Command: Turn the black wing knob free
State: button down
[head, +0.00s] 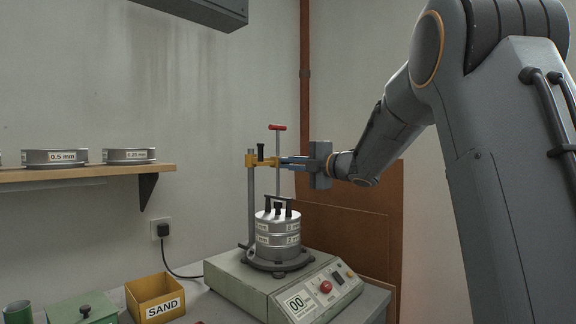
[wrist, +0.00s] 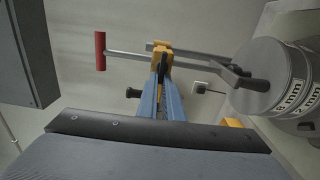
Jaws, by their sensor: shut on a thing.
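My gripper (head: 281,161) reaches level from the right, with its blue fingers at the yellow clamp (head: 252,160) on the upright post. In the wrist view my gripper (wrist: 162,76) is closed at the yellow clamp (wrist: 160,48). A small dark piece, the black wing knob (wrist: 162,68), shows between the fingertips; the fingers hide most of it, so its angle cannot be told. A separate black grip (head: 261,150) stands up from the clamp; it also shows in the wrist view (wrist: 133,93).
A rod with a red T-handle (head: 277,127) stands close by the fingers. Below is a sieve stack (head: 277,240) with a black bar on top, on a shaker base (head: 250,285). A shelf (head: 90,173) with sieves and a yellow SAND box (head: 140,292) lie left.

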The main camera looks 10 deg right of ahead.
jog(key=c, duration=1.9)
grip_release()
jog(key=shift+f, duration=0.1)
jog(key=shift+d, duration=0.1)
jog(key=b+v, duration=0.1)
jog(key=v, duration=0.6)
jog(key=shift+s+d, duration=0.15)
jog(key=shift+s, duration=0.15)
